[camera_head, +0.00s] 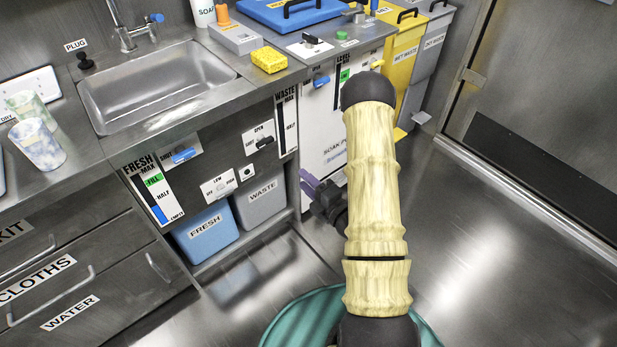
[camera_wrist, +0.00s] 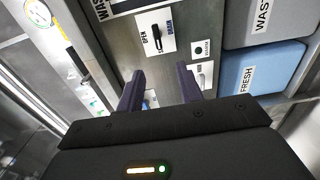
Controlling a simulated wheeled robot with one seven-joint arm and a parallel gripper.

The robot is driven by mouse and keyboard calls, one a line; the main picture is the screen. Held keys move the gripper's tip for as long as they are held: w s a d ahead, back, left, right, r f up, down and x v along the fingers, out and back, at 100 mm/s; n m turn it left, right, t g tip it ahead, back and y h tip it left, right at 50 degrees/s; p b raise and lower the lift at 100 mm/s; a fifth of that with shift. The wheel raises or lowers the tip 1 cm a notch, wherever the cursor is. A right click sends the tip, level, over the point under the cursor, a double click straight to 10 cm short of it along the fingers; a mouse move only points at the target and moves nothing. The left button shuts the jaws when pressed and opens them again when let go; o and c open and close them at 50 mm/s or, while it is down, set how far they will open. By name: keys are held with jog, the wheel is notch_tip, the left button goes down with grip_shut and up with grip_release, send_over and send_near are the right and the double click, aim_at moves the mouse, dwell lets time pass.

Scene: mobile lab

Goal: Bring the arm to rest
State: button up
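My arm reaches out from the bottom of the head view, its pale, wood-like link bent forward over the floor. My gripper (camera_head: 308,183) shows to the left of that link, partly hidden by it, in front of the cabinet. In the wrist view my gripper (camera_wrist: 161,88) has its two dark purple fingers apart with nothing between them. The fingers point at the cabinet front with the open/shut switch (camera_wrist: 155,38). I cannot tell how far the fingertips are from it.
The blue FRESH bin (camera_head: 205,232) and grey WASTE bin (camera_head: 262,201) sit under the sink (camera_head: 160,88). A yellow sponge (camera_head: 269,59) lies on the counter. Cups (camera_head: 37,144) stand at left. The yellow wet-waste bin (camera_head: 402,50) is at the back. Floor at right is clear.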

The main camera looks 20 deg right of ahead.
jog(key=shift+s+r, duration=0.15)
jog(key=shift+s, duration=0.05)
jog(key=shift+d, duration=0.1)
dwell(0.4)
jog(key=s+a+r+m+g+h, duration=0.3)
jog(key=s+r+m+g, duration=0.3)
jog(key=m, duration=0.5)
jog(key=s+a+r+m+g+h, duration=0.35)
jog(key=s+m+g, duration=0.4)
jog(key=m, duration=0.35)
notch_tip(320, 180, up, 37)
jog(key=w+p, duration=0.1)
jog(key=p, duration=3.5)
jog(key=shift+w+d+f+g+y, duration=0.15)
jog(key=shift+d+g+y, duration=0.2)
jog(key=shift+g+y, duration=0.1)
